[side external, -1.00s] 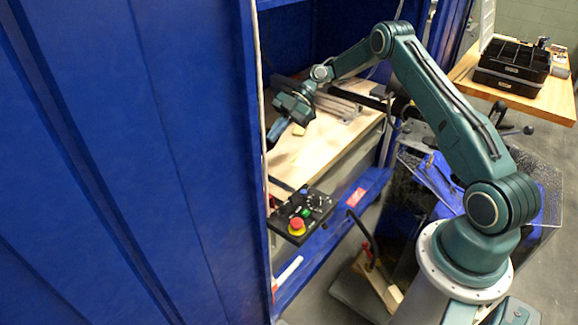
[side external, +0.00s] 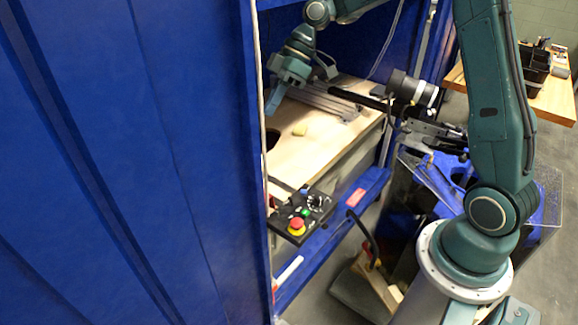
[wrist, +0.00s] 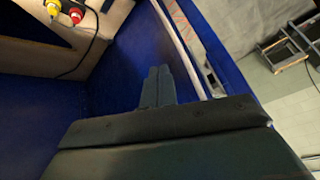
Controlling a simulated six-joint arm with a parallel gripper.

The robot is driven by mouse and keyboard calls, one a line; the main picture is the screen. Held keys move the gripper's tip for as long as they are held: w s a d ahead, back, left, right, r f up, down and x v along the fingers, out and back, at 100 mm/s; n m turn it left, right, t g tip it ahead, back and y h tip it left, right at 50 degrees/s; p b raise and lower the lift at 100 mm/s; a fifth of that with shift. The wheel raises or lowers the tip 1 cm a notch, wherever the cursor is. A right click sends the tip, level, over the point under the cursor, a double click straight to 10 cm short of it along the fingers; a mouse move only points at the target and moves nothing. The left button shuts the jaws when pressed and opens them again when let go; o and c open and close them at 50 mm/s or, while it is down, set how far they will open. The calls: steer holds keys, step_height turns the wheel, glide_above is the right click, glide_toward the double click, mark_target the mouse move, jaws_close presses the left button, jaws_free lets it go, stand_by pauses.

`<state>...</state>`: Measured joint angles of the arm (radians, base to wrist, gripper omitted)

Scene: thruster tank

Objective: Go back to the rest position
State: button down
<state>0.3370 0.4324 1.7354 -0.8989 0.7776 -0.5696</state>
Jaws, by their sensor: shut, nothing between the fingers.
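My gripper (side external: 275,98) is inside the blue enclosure in the side external view, above the left part of the wooden work surface (side external: 318,142). Its fingers point down and hold nothing. In the wrist view the two fingers (wrist: 158,84) are together, in front of a blue panel. My arm is raised and bent, with its upper part cut off by the top edge of the side view. The gripper is apart from the surface as far as I can tell.
A small yellowish block (side external: 299,130) lies on the work surface, near a dark hole (side external: 271,139). Metal rails (side external: 325,101) lie behind. A control box (side external: 300,212) with a red button is in front. The blue enclosure wall (side external: 130,160) stands close on the left.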

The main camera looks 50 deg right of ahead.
steer(key=s+r+m+t+h, duration=0.1)
steer(key=s+r+m+h, duration=0.1)
steer(key=s, duration=0.7)
steer(key=s+r+m+t+h, duration=0.1)
steer(key=s+r+m+h, duration=0.1)
steer(key=s+m, duration=0.3)
steer(key=s+r+m+t+h, duration=0.1)
steer(key=s+r+m+h, duration=0.1)
steer(key=s, duration=1.2)
steer(key=shift+d+r+m+t+h, duration=0.3)
steer(key=shift+d+r+m+t, duration=0.1)
steer(key=shift+m, duration=0.5)
